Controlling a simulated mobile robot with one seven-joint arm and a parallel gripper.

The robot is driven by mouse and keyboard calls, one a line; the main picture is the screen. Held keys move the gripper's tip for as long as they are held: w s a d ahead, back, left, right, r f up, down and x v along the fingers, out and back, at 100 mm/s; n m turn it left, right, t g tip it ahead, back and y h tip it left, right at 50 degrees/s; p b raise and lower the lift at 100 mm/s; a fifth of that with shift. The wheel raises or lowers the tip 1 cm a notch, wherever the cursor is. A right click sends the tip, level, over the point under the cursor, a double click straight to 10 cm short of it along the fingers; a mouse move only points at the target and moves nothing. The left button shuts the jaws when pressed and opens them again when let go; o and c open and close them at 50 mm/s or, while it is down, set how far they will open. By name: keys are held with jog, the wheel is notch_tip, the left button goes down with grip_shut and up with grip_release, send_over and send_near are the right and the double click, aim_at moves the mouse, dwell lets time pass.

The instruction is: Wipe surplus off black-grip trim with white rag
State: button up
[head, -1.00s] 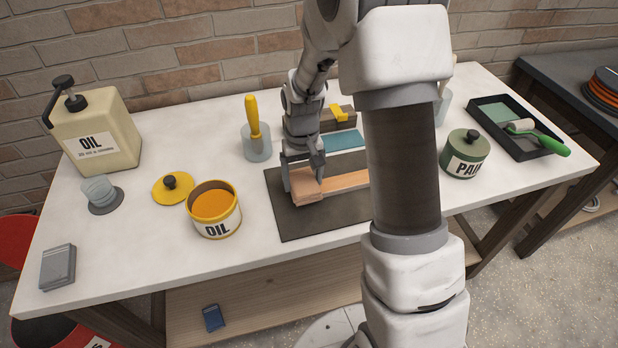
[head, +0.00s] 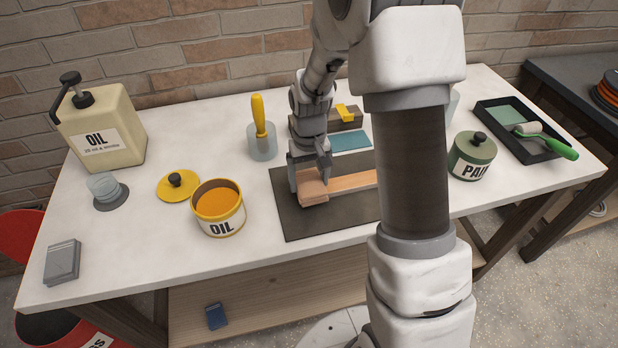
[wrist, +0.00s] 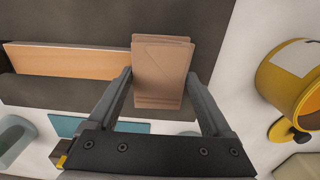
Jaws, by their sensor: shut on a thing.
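A tan, folded cloth-like pad (head: 313,189) is held between the fingers of my gripper (head: 309,170). It sits over the left end of a light wood strip (head: 350,182) on a dark mat (head: 300,222). In the wrist view the pad (wrist: 162,72) lies between the two fingers (wrist: 160,90), and the strip (wrist: 70,61) runs off to the left. The pad hides that end of the strip. My arm hides the strip's right part in the head view. I see no clear black grip on the strip. The held pad looks tan, not white.
An open oil can (head: 218,210), its yellow lid (head: 178,186) and a cup with a yellow-handled tool (head: 261,140) stand left of the mat. A teal pad (head: 350,141) and a block (head: 345,118) lie behind. A paint pot (head: 472,157) and roller tray (head: 515,130) stand right.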

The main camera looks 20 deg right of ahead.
jog(key=shift+r, duration=0.1)
notch_tip(320, 180, up, 7)
jog(key=p, duration=0.5)
jog(key=shift+r, duration=0.1)
dwell(0.4)
